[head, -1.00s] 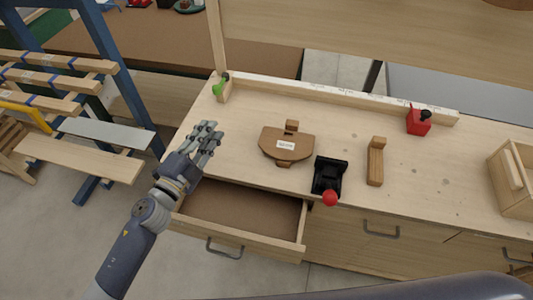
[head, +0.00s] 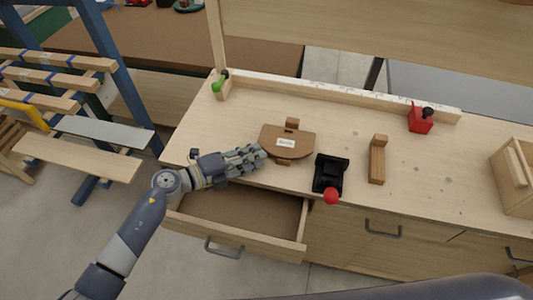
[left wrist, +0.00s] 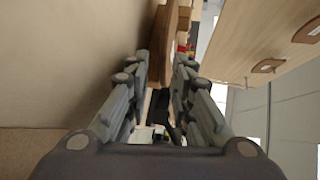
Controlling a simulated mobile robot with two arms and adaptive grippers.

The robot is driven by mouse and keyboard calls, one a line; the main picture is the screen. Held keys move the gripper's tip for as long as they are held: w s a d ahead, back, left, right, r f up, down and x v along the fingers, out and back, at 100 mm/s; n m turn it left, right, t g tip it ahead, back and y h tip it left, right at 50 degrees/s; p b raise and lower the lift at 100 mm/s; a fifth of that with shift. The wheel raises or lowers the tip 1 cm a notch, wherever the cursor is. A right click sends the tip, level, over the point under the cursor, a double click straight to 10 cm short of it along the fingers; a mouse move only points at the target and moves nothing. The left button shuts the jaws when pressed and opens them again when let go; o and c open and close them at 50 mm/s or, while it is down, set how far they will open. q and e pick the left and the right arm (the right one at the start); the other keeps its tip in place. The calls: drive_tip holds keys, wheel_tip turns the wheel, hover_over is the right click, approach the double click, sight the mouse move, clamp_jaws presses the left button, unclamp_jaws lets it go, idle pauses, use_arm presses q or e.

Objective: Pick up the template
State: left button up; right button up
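The template (head: 300,148) is a brown, half-round wooden board with a white label and a small block at its front and back. It lies on the workbench top (head: 230,122). My left gripper (head: 262,153) is at its left edge, low over the bench, with its fingers pointing right. In the left wrist view, the fingers (left wrist: 160,68) are apart, and the brown edge of the template (left wrist: 165,38) shows just beyond and between their tips. Whether they touch it, I cannot tell. My right gripper is out of view.
A black clamp with a red knob (head: 329,177) stands close to the right of the template. Beyond it are a wooden block (head: 377,160), a red tool (head: 420,120) and a wooden box (head: 512,205). An empty drawer (head: 285,245) is open below my left arm.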

sight(263, 148)
use_arm(q)
drive_tip(key=shift+x, duration=1.8)
drive_tip(key=shift+s, duration=0.1)
clamp_jaws()
wheel_tip(263, 148, up, 3)
drive_tip(key=p, duration=0.3)
drive_tip(key=shift+f, duration=0.25)
drive_tip(key=r+p+v, duration=0.2)
drive_tip(key=p+v, duration=0.2)
drive_tip(key=v, duration=1)
drive_tip(key=shift+a, duration=0.15)
